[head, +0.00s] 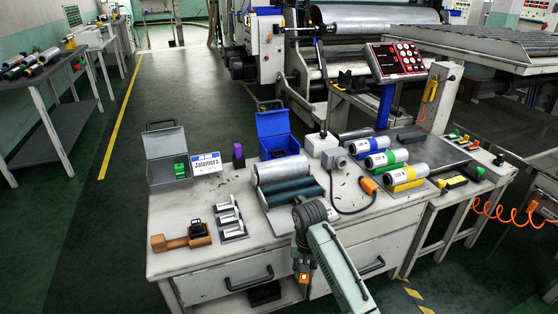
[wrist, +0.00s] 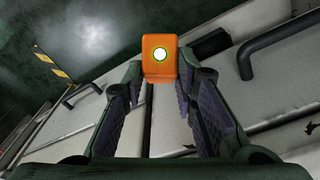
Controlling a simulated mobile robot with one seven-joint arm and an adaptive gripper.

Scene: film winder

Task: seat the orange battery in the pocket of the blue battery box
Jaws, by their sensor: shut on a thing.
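The blue battery box (head: 273,126) stands at the back of the white table with its lid raised; the head view does not show its pocket clearly. My gripper (head: 304,268) hangs in front of the table's drawer side, well apart from the box. In the wrist view my gripper (wrist: 160,84) is shut on the orange battery (wrist: 159,69), which sticks out past the fingertips. Its end face with a white, green-rimmed disc faces the wrist camera. The orange battery also shows small in the head view (head: 304,279).
A grey open box (head: 166,144) with a green block (head: 180,170), a label sign (head: 207,164) and a purple block (head: 238,155) stand left of the blue box. Rollers (head: 283,169) lie before it. Film rolls (head: 387,159) lie to the right.

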